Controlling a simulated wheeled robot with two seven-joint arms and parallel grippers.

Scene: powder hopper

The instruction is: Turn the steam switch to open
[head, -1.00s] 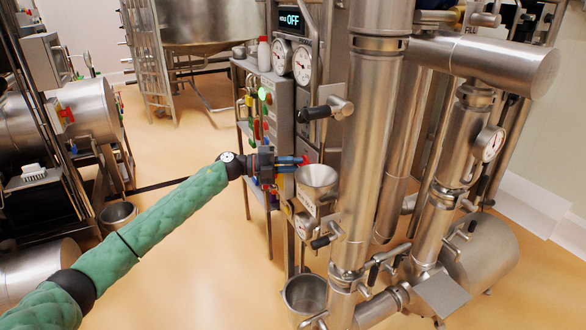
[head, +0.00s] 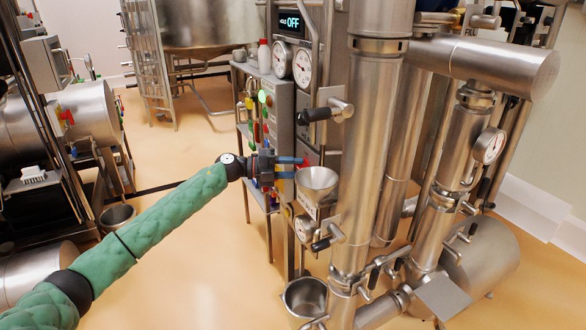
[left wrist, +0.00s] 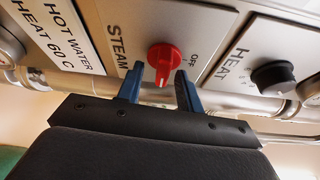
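The steam switch is a red knob (left wrist: 164,60) on a plate marked "STEAM" and "OFF", seen in the left wrist view. A pale mark shows on the knob's lower end; I cannot tell its exact setting. My left gripper (left wrist: 159,84) has two blue fingers, apart, one on each side of the knob's lower end in the picture. I cannot tell whether they touch it. In the head view the left gripper (head: 292,168) reaches the panel beside the metal funnel, its fingers apart. The knob is not clear there. My right gripper is not in view.
A black "HEAT" knob (left wrist: 273,78) is right of the steam plate, and a "HOT WATER HEAT 60 C" label (left wrist: 58,33) is left. The funnel (head: 317,180) and tall steel column (head: 366,150) stand close right of the gripper. A display (head: 290,21) reads "OFF".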

